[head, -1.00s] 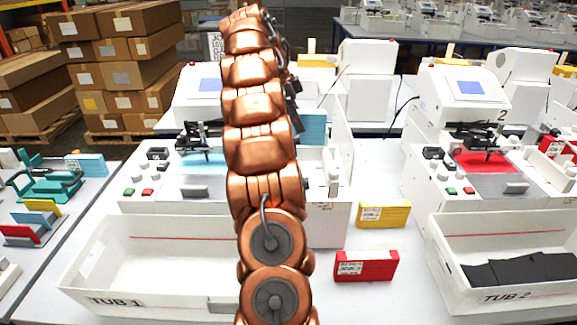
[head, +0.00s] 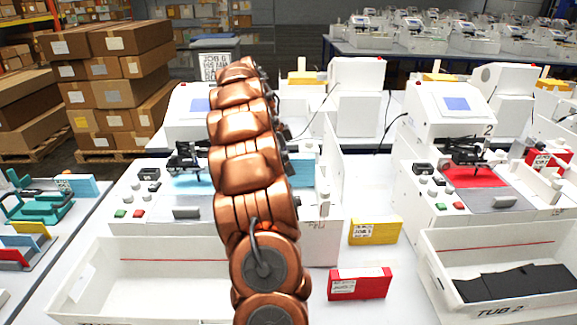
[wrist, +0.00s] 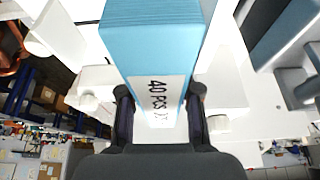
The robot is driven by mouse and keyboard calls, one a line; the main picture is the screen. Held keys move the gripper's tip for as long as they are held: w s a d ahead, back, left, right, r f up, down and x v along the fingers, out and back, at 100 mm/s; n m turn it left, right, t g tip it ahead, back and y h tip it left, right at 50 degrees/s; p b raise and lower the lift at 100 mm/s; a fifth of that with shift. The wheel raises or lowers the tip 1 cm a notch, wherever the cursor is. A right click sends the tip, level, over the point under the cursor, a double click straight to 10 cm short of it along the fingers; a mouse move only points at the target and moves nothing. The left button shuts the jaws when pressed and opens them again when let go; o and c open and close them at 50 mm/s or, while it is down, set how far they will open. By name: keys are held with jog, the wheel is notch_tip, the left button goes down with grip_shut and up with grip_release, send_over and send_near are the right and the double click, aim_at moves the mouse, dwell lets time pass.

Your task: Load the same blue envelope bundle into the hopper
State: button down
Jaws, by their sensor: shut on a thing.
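A light-blue envelope bundle (wrist: 152,45) with a white label reading "40 PCS" fills the upper middle of the wrist view. My gripper (wrist: 160,105) is shut on it, one dark finger on each side of the labelled end. In the head view, part of a blue bundle (head: 301,170) shows just right of my copper arm, beside the left machine (head: 185,115). My arm hides the gripper and the middle of that machine, so the hopper and its contact with the bundle cannot be made out.
A yellow bundle (head: 375,231) and a red bundle (head: 360,283) lie on the table between the machines. A white tub (head: 130,280) stands front left. The right machine (head: 455,115) has a tub with dark envelopes (head: 515,288) before it. Cartons stand back left.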

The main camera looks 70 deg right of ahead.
jog(key=shift+f, duration=0.4)
jog(key=shift+f, duration=0.2)
jog(key=c, duration=0.8)
grip_release()
jog(key=shift+r, duration=0.1)
jog(key=shift+r, duration=0.15)
jog(key=shift+w+r+b, duration=0.25)
jog(key=shift+r+b, duration=0.05)
jog(key=shift+r, duration=0.15)
jog(key=shift+b+v, duration=0.75)
jog(key=shift+v, duration=2.05)
jog(key=p+v, duration=0.3)
jog(key=v, duration=0.1)
jog(key=shift+a+r, duration=0.1)
jog(key=shift+r, duration=0.35)
jog(key=shift+w+r+p, duration=0.1)
jog(key=shift+r+p, duration=0.1)
jog(key=shift+p, duration=0.25)
